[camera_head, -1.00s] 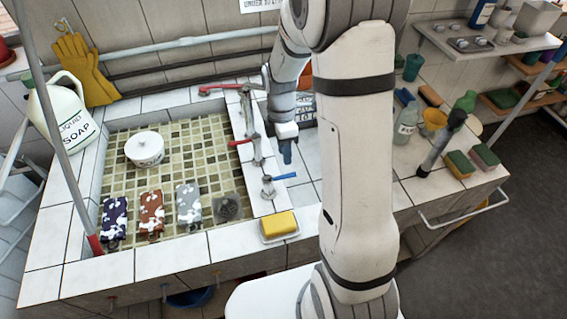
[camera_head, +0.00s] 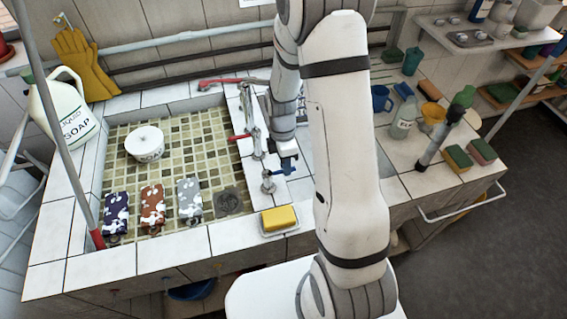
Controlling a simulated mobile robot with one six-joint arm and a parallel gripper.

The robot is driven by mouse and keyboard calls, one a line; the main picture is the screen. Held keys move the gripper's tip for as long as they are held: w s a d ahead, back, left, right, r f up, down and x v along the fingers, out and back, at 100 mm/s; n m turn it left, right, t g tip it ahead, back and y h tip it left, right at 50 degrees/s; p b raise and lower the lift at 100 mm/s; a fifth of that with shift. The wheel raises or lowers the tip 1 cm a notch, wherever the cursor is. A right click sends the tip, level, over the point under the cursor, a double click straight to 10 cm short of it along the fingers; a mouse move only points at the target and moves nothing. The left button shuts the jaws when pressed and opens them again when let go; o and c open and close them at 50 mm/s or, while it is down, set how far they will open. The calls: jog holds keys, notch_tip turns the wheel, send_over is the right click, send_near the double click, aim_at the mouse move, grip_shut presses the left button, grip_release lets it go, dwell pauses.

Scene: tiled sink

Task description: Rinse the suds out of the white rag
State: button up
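A pale grey-white rag (camera_head: 189,199) with white suds on it lies in the tiled sink (camera_head: 190,150), right of an orange-brown rag (camera_head: 152,207) and a dark purple rag (camera_head: 116,212), both also sudsy. My gripper (camera_head: 287,163) points down at the blue-handled tap (camera_head: 268,183) on the sink's right rim. It is at or just above the blue handle; I cannot tell whether it touches. The fingers are too small to show whether they are open or shut. A faucet with red handles (camera_head: 247,118) stands behind this tap. No running water is visible.
A yellow sponge (camera_head: 279,218) sits in a dish on the front rim. A soap jug (camera_head: 66,112) stands left. A bottle (camera_head: 403,118) and a blue mug (camera_head: 381,98) stand right.

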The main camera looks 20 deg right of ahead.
grip_shut()
jog(key=shift+s+f+m+b, duration=0.2)
jog(key=shift+s+m+b, duration=0.2)
jog(key=shift+m+b, duration=0.55)
jog(key=shift+s+r+m+y+b, duration=0.25)
jog(key=shift+s+m+b, duration=0.2)
jog(key=shift+m, duration=0.3)
jog(key=shift+o, duration=1.6)
grip_release()
